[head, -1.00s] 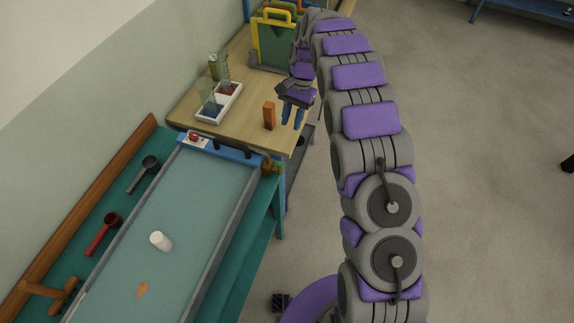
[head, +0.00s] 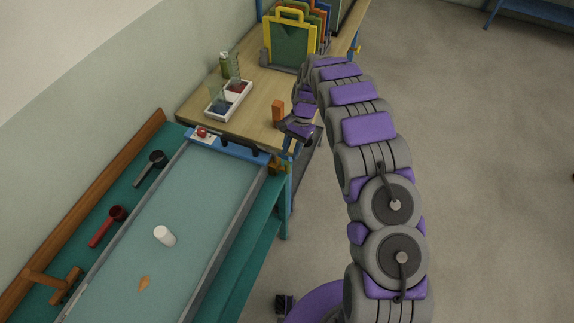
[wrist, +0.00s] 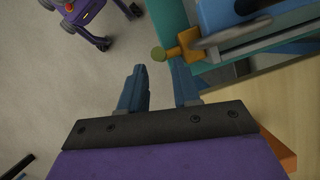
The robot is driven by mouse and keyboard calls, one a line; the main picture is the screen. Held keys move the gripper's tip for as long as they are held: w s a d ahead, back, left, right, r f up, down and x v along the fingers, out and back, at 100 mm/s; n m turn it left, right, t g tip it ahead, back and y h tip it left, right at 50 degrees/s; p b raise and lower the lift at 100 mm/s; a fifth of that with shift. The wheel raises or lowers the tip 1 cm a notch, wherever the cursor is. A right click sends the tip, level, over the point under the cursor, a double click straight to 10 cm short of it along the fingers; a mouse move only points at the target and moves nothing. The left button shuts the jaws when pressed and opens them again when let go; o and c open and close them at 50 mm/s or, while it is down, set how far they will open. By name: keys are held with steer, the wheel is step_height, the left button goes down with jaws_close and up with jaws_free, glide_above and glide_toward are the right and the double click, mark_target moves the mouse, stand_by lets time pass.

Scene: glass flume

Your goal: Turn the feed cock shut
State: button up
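The feed cock is the brass-orange fitting (head: 275,166) at the far right corner of the flume (head: 190,205). In the wrist view the cock (wrist: 184,46) sticks out from the flume's blue end, with a round olive tip (wrist: 158,54). My gripper (head: 291,151) is just above and beyond the cock in the head view. In the wrist view my gripper (wrist: 158,68) shows two blue fingers well apart with nothing between them. The cock's tip lies just ahead of the fingertips, near the right finger. Contact is not visible.
An orange block (head: 278,111) stands on the wooden table (head: 255,90), close to my arm. A white tray (head: 229,101) and yellow-green folders (head: 290,40) are farther back. A white cylinder (head: 164,235) is in the flume. Open floor (head: 480,180) lies right.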

mark_target(287, 164)
steer(key=x, duration=0.6)
steer(key=shift+s+f+b, duration=0.1)
steer(key=shift+f+b, duration=0.25)
steer(key=shift+c, duration=0.4)
jaws_close()
